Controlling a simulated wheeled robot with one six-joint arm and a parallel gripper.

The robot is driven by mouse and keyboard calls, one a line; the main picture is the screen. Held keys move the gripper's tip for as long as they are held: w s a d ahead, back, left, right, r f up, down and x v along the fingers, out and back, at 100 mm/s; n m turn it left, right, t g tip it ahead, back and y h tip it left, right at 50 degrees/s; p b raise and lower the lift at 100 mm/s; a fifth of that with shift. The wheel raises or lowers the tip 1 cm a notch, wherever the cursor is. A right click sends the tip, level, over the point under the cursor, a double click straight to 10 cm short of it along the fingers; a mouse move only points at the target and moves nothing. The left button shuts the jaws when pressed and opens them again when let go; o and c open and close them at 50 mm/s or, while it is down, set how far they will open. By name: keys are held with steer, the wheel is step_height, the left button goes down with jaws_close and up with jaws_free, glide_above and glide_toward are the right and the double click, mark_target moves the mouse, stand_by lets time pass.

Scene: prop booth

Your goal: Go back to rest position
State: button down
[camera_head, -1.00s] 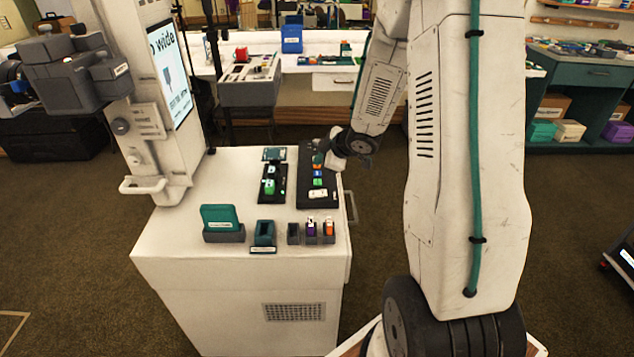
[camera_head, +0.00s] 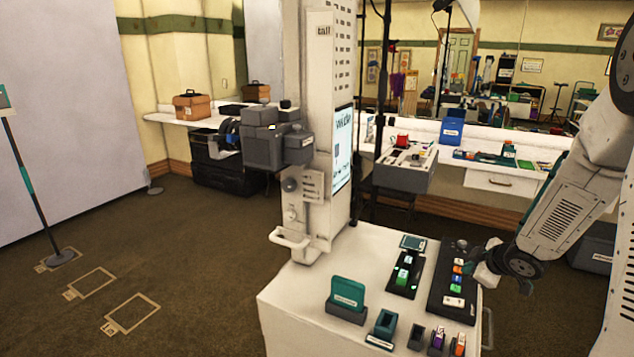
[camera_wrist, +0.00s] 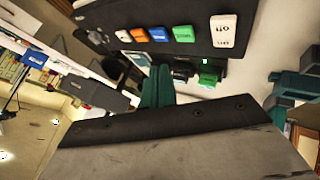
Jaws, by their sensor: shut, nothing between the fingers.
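My gripper (camera_head: 482,273) is at the right edge of the white cart top, beside a black control panel (camera_head: 437,301) with coloured buttons. In the wrist view its teal fingers (camera_wrist: 157,86) are together with nothing between them. The fingers look apart from the buttons, though the exact gap cannot be told. My arm comes in from the right.
The white cart (camera_head: 290,285) also bears a teal card in a grey holder (camera_head: 347,292), small bins and a smaller black device (camera_head: 403,283). A tall white column with a screen (camera_head: 342,150) stands at its back. Open carpet (camera_head: 180,265) lies to the left.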

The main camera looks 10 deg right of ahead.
steer(key=s+d+r+m+g+h, duration=0.1)
steer(key=s+r+m+g+h, duration=0.1)
steer(key=s+m+g, duration=0.3)
steer(key=s+d+r+m+g+h, duration=0.1)
steer(key=s+d+r+m+h, duration=0.1)
steer(key=s, duration=0.5)
steer(key=s+a+r+m+y, duration=0.1)
steer(key=s+a+r, duration=0.7)
steer(key=s+a, duration=0.2)
steer(key=s+a+r+m+g+y, duration=0.1)
steer(key=s+a+r+m+y, duration=0.1)
steer(key=s+a+r, duration=0.7)
steer(key=s+a, duration=0.2)
steer(key=a, duration=0.2)
steer(key=shift+a, duration=0.3)
